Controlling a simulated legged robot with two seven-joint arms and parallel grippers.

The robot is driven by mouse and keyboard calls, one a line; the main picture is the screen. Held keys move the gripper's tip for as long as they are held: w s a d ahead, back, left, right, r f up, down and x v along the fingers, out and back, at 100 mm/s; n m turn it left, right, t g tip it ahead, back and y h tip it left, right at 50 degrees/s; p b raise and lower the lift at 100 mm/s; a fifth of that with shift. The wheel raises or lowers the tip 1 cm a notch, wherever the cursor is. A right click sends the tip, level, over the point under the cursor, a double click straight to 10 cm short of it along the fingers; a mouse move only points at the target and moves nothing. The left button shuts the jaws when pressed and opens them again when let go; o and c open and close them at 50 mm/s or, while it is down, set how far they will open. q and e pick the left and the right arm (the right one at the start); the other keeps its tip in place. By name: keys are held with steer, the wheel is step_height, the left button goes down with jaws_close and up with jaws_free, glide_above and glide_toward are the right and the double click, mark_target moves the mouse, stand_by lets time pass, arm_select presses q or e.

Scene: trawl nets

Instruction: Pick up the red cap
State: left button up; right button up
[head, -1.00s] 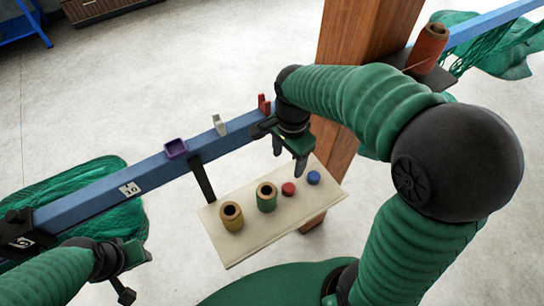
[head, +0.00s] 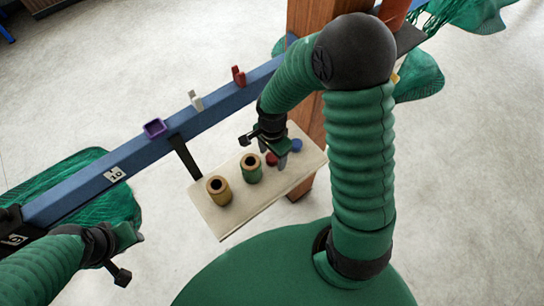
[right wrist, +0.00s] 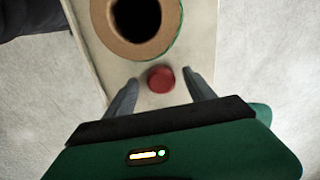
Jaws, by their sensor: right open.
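The red cap (head: 272,159) lies on the pale board, partly hidden by my right gripper in the head view. In the right wrist view the red cap (right wrist: 161,79) sits between the two fingertips, a little ahead of them, with gaps on both sides. My right gripper (head: 273,161) is open and empty, pointing down over the board; it also shows in the right wrist view (right wrist: 161,82). My left gripper (head: 128,257) is at the lower left, away from the board; its jaw state is unclear.
The green spool stands close to the red cap. A blue beam (head: 85,192) runs behind, beside a wooden post (head: 309,110).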

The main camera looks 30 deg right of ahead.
steer(key=shift+f, duration=0.45)
steer(key=shift+w+d+f, duration=0.1)
steer(key=shift+w, duration=0.05)
jaws_close()
steer(key=shift+r, duration=0.2)
